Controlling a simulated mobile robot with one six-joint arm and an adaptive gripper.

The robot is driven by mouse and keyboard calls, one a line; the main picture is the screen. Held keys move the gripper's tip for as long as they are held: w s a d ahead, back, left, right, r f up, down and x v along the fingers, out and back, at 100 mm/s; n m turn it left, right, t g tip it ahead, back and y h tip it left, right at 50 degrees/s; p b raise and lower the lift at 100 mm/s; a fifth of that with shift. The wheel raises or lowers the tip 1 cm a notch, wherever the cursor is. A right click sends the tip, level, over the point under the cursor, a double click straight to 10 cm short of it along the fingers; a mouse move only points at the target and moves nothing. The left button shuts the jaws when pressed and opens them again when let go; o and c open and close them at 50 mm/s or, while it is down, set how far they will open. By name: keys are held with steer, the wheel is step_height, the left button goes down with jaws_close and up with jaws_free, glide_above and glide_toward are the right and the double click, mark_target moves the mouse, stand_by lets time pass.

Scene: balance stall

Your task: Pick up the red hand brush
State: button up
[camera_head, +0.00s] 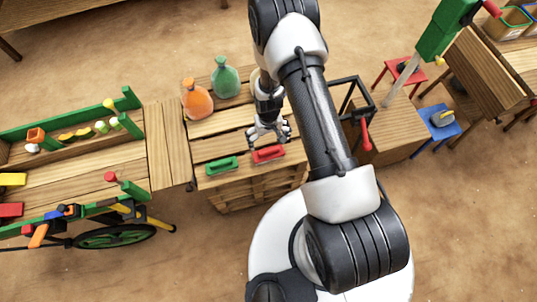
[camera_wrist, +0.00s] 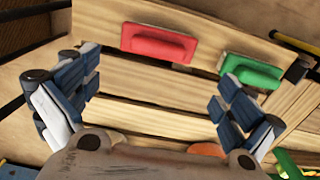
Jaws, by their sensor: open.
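The red hand brush (camera_head: 268,154) lies on a slatted wooden stand (camera_head: 215,150) near its front edge. It also shows in the wrist view (camera_wrist: 158,45), at the top centre. My gripper (camera_head: 268,138) is just behind and above the red brush in the head view. In the wrist view my gripper (camera_wrist: 158,100) is open, its two fingers wide apart with only bare slats between them. The red brush lies beyond the fingertips there, and I see no contact. A green hand brush (camera_head: 222,165) of similar shape lies to the left of the red one; it also shows in the wrist view (camera_wrist: 252,70).
An orange flask (camera_head: 197,100) and a green flask (camera_head: 226,80) stand at the stand's back left. A black frame with a red handle (camera_head: 365,135) is to the right. A wooden cart with a green wheel (camera_head: 115,236) stands at left. Blue (camera_head: 440,120) and red stools stand at right.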

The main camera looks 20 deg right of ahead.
mark_target(269, 150)
step_height(269, 150, down, 11)
steer(key=b, duration=0.3)
steer(key=shift+w+d+r, duration=0.1)
steer(key=shift+w, duration=0.05)
steer(key=shift+r, duration=0.1)
steer(key=c, duration=1.2)
steer(key=shift+r, duration=0.1)
step_height(269, 150, up, 20)
steer(key=p, duration=0.5)
